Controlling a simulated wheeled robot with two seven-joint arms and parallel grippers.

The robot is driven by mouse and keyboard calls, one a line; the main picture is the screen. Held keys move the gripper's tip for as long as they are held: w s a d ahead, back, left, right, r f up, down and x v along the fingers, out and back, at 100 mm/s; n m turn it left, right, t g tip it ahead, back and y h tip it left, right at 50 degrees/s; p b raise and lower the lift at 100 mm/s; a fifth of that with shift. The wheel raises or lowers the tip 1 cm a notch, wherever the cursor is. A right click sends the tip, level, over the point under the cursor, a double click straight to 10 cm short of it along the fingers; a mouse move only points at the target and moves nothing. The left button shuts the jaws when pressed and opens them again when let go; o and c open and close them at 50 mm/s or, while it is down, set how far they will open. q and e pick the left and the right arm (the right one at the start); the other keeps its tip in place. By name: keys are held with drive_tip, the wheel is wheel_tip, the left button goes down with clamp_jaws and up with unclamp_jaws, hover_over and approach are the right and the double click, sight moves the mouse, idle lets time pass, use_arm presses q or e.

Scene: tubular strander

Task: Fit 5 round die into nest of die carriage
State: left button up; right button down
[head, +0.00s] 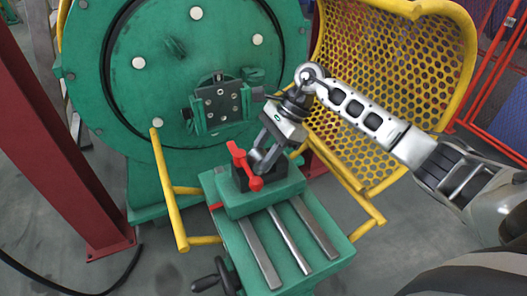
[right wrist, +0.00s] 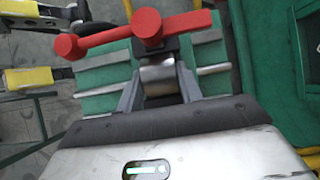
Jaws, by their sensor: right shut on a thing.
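The die carriage (head: 232,207) is a green block on a rail bed, with a dark holder (head: 240,182) and a red clamp lever (head: 243,166) on top. My right gripper (head: 257,156) is at the holder, close beside the lever. In the right wrist view its fingers (right wrist: 158,88) are shut on a small round grey metal die (right wrist: 158,76). The red lever (right wrist: 110,34) crosses just beyond the die in that view. The nest is hidden by the gripper and lever, so I cannot tell whether the die is inside it. My left gripper is not identifiable.
A green machine with a round face (head: 180,60) and a dark square block (head: 221,103) stands behind. A yellow mesh guard (head: 400,60) is at right, a yellow rail (head: 168,190) at left. A handwheel (head: 215,277) is below. Unclear yellow-black parts (right wrist: 38,76) edge the wrist view.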

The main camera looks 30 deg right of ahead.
use_arm(q)
drive_tip(key=shift+f+b, duration=0.45)
drive_tip(key=shift+f, duration=0.05)
use_arm(e)
drive_tip(key=shift+f, duration=0.45)
drive_tip(key=c, duration=0.8)
unclamp_jaws()
drive_tip(key=shift+c, duration=0.2)
drive_tip(key=shift+f, duration=0.1)
use_arm(q)
drive_tip(key=shift+r, duration=0.1)
wheel_tip(320, 180, up, 4)
drive_tip(key=shift+d+f+t+p, duration=0.1)
drive_tip(key=shift+f+t+p, duration=0.1)
drive_tip(key=shift+t+p, duration=0.1)
use_arm(e)
drive_tip(key=v, duration=1.6)
drive_tip(key=shift+a, duration=0.1)
